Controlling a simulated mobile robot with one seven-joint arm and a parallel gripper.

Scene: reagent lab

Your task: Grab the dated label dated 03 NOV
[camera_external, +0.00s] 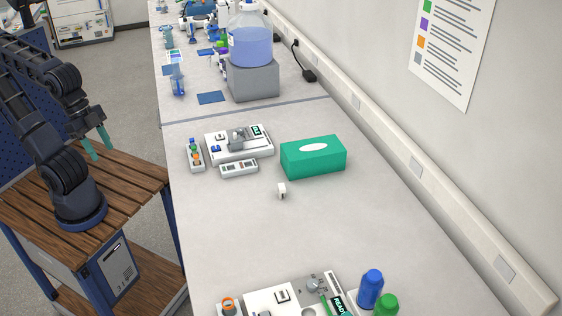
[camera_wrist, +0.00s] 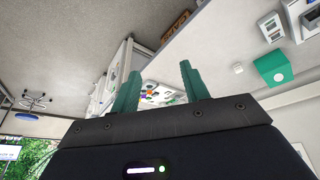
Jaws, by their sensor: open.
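I cannot make out any label that reads 03 NOV; print is too small in both views. A small white object (camera_external: 281,190) stands alone on the bench in front of the green box, and it seems to show in the wrist view (camera_wrist: 237,69); I cannot tell what it is. My gripper (camera_external: 98,147) is at the left, above the wooden cart top and away from the bench. In the wrist view my gripper (camera_wrist: 158,84) has its two teal fingers apart with nothing between them.
A green box (camera_external: 313,156) stands on the bench (camera_external: 230,220) beside a white instrument (camera_external: 239,143) and a small rack (camera_external: 195,154). Farther back is a blue-liquid bottle (camera_external: 250,42) on a grey block. Blue and green bottles stand near the front. The bench middle is mostly clear.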

